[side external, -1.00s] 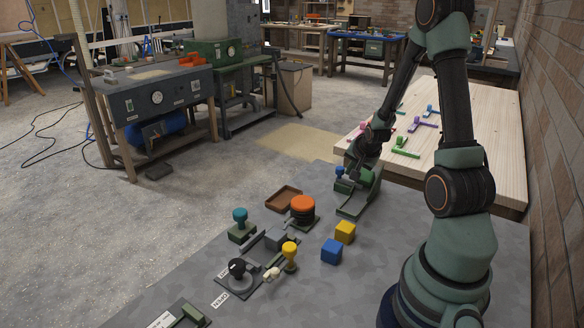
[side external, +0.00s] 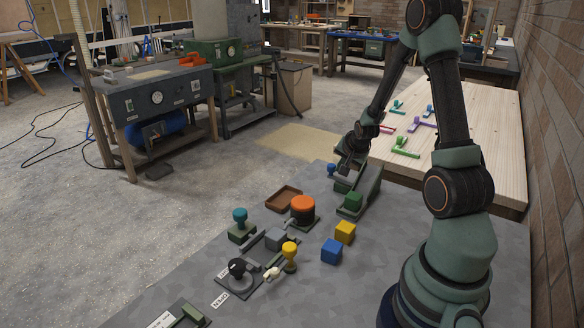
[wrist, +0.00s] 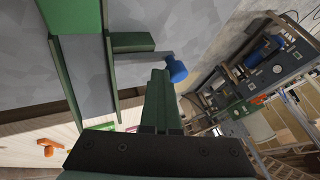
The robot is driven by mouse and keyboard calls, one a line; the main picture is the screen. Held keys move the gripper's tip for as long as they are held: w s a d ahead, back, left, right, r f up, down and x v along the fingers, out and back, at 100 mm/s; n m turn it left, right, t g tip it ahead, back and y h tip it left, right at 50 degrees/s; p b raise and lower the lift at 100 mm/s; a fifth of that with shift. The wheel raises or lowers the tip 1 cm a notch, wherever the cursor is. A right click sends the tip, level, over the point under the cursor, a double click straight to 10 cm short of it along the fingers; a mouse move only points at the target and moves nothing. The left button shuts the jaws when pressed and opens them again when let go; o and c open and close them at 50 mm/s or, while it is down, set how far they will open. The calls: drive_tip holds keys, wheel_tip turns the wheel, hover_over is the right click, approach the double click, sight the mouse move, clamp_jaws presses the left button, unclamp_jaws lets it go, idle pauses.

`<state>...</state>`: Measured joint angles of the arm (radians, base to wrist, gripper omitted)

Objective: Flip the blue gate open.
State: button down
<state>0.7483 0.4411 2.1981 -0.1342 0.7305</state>
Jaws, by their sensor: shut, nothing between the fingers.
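The blue gate's round blue knob (side external: 331,169) stands out to the left of a sloped green-railed chute (side external: 373,186) in the side view. In the wrist view the blue knob (wrist: 176,71) is at the end of a flat grey arm that points outward from the chute's rail, not across its channel. A green block (side external: 353,201) sits at the chute's lower end; the wrist view shows it at the top left. My gripper (side external: 342,174) is shut and empty beside the chute. In the wrist view its green fingers (wrist: 159,76) are close to the knob; contact cannot be told.
Yellow (side external: 345,231) and blue (side external: 332,251) cubes lie in front of the chute. An orange-topped button (side external: 303,206), a brown tray (side external: 284,197) and several knobbed fixtures stand to the left. A wooden table (side external: 470,150) with small coloured pieces is behind.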

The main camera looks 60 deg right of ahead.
drive_tip(key=v, duration=1)
drive_tip(key=w+a+r+n+t+y, duration=0.1)
drive_tip(key=w+a+r+n, duration=0.15)
drive_tip(key=a+n, duration=0.4)
drive_tip(key=w+a+r+n+y, duration=0.1)
drive_tip(key=a+r+n+y, duration=0.2)
drive_tip(key=a, duration=0.6)
drive_tip(key=s+a+r+n, duration=0.2)
drive_tip(key=a+n, duration=0.1)
drive_tip(key=a, duration=0.3)
drive_tip(key=s+a+r+n+y, duration=0.1)
drive_tip(key=s+a+r+n, duration=0.2)
drive_tip(key=a, duration=0.3)
drive_tip(key=shift+r+n+g, duration=0.15)
drive_tip(key=shift+n+g, duration=0.15)
drive_tip(key=shift+n, duration=0.45)
